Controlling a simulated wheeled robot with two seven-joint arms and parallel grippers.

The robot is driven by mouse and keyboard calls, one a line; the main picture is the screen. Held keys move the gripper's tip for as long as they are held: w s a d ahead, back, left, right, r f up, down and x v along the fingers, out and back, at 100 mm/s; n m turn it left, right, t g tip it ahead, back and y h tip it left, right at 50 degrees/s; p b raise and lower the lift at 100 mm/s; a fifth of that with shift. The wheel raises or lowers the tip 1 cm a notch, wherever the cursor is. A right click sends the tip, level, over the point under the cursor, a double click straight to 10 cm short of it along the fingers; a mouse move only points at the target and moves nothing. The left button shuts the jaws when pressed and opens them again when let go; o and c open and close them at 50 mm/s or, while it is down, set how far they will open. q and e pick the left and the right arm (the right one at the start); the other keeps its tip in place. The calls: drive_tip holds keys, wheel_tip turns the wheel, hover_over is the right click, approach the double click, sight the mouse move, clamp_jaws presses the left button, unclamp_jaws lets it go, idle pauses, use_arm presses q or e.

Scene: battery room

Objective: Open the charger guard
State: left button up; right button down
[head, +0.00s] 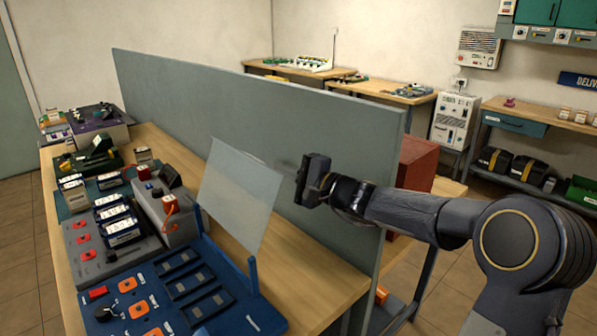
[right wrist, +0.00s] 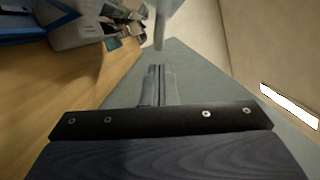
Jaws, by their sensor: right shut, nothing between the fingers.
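The charger guard (head: 240,195) is a clear, pale panel on the blue charger (head: 215,280) in the head view. It stands raised and steep above two blue posts at the charger's far side, its upper edge leaning toward the grey partition. The charger's slots and orange knobs lie uncovered. My right gripper (head: 303,180) is just right of the guard's upper right corner, with a small gap seeming to show between them. Its fingers (right wrist: 158,85) are shut and empty in the right wrist view. My left gripper is out of view.
A grey partition (head: 300,135) runs along the back of the wooden bench (head: 320,275), close to my right gripper. Grey (head: 100,245) and green (head: 90,157) chargers with batteries stand farther left. A red box (head: 416,165) is behind the partition.

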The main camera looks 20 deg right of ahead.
drive_tip(key=shift+x, duration=1.15)
drive_tip(key=a+r+n+b, duration=0.1)
drive_tip(key=s+a+r+n+b, duration=0.1)
drive_tip(key=a, duration=0.1)
drive_tip(key=shift+r+n+g+b, duration=0.3)
drive_tip(key=shift+b, duration=0.1)
drive_tip(key=shift+s, duration=0.1)
